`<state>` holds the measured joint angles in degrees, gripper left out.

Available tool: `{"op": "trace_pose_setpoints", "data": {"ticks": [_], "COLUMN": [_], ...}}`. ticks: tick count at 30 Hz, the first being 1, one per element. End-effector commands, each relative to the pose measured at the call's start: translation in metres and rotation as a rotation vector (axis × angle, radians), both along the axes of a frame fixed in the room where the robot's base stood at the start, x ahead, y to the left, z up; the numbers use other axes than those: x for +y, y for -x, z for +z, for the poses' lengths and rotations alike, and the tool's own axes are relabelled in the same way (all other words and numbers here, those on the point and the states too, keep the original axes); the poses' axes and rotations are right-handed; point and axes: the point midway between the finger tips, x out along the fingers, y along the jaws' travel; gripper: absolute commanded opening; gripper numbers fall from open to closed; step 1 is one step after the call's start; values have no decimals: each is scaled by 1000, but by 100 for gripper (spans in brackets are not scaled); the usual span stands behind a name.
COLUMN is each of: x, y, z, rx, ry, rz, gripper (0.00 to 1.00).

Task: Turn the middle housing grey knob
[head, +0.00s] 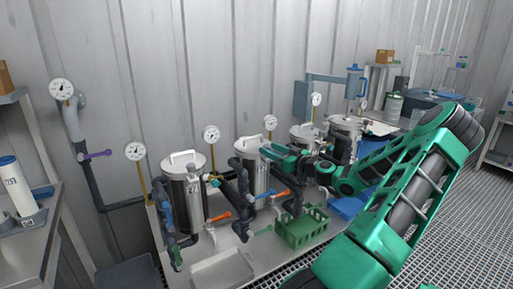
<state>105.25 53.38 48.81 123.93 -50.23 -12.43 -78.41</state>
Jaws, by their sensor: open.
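Several steel cylindrical housings stand in a row on a bench. The nearest is the left housing (186,190); a second housing (252,168) stands in the middle, with a white handle on its lid. Dark pipes and valves run in front of it. I cannot make out the grey knob clearly; my gripper and the pipes may cover it. My green arm reaches in from the right. My gripper (272,153) is open beside the upper right of the second housing, and partly overlaps it in the picture. I cannot tell whether it touches anything.
Pressure gauges (211,134) stand behind the housings. Orange-red levers (218,216) stick out in front. A green crate (301,230) and a pale tray (222,273) sit at the bench front. Farther housings (344,127) stand to the right. Grated floor lies beyond the bench.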

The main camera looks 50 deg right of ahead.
Motion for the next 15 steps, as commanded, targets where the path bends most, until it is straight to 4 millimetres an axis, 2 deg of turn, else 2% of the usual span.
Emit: {"op": "trace_pose_setpoints", "data": {"ticks": [7, 15], "x": [-3, -4], "y": [-42, -65], "z": [0, 0], "rx": [0, 1], "ry": [-1, -2], "rz": [-1, -1], "gripper": [45, 45]}}
